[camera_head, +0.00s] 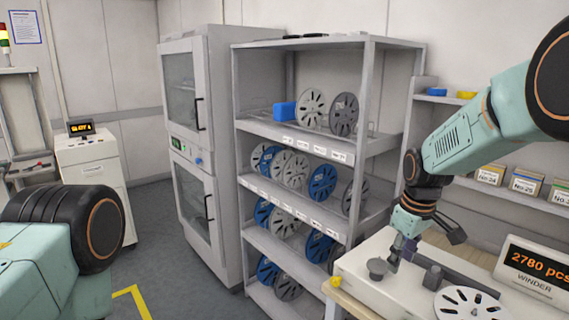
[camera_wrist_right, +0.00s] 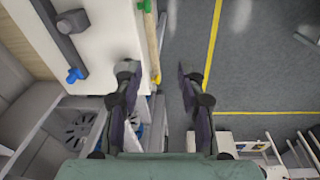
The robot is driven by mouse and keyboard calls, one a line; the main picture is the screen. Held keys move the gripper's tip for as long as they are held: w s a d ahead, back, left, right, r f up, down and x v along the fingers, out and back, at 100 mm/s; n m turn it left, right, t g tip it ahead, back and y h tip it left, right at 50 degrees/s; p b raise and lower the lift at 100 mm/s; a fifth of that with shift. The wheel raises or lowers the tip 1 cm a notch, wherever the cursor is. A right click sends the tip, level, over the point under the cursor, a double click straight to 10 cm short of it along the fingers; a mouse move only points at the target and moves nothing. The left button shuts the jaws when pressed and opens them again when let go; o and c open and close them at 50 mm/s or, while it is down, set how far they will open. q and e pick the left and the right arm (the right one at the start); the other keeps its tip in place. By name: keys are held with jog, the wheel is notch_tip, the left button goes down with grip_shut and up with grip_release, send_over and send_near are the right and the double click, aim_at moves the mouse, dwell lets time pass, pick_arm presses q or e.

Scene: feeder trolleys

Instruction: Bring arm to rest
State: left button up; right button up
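My right arm (camera_head: 465,145) reaches in from the right in the head view. Part of my left arm (camera_head: 60,250) shows at the lower left of the head view. Its gripper is out of view.
The winder bench (camera_head: 365,292) carries a reel (camera_head: 468,304) and a display (camera_head: 538,268). A shelf rack (camera_head: 365,85) with several grey and blue reels stands behind it. A grey cabinet (camera_head: 190,140) stands left of the rack. Open floor (camera_head: 165,235) lies at left.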

notch_tip(320, 180, down, 6)
jog(key=w+m+t, duration=0.2)
jog(key=s+a+f+m+b, duration=0.15)
jog(key=s+f+b, duration=0.25)
jog(key=s+f, duration=0.45)
jog(key=s+f+m+b, duration=0.35)
jog(key=s+f, duration=0.25)
jog(key=f, duration=0.6)
pick_arm(q)
notch_tip(320, 180, down, 20)
jog(key=b, duration=1.2)
jog(key=shift+w+d, duration=0.2)
jog(key=shift+w, duration=0.2)
pick_arm(e)
jog(key=s+f+g, duration=0.1)
jog(key=s+f, duration=0.8)
jog(key=s, duration=0.5)
jog(key=s+f+g, duration=0.2)
jog(key=s+f, duration=0.8)
jog(key=s, duration=0.4)
jog(key=shift+a+f+g, duration=0.15)
jog(key=shift+a+g, duration=0.1)
jog(key=shift+g, duration=0.05)
pick_arm(q)
jog(key=shift+w+d, duration=0.1)
jog(key=shift+w, duration=0.1)
pick_arm(e)
jog(key=shift+w+d+f, duration=0.1)
jog(key=shift+w, duration=0.1)
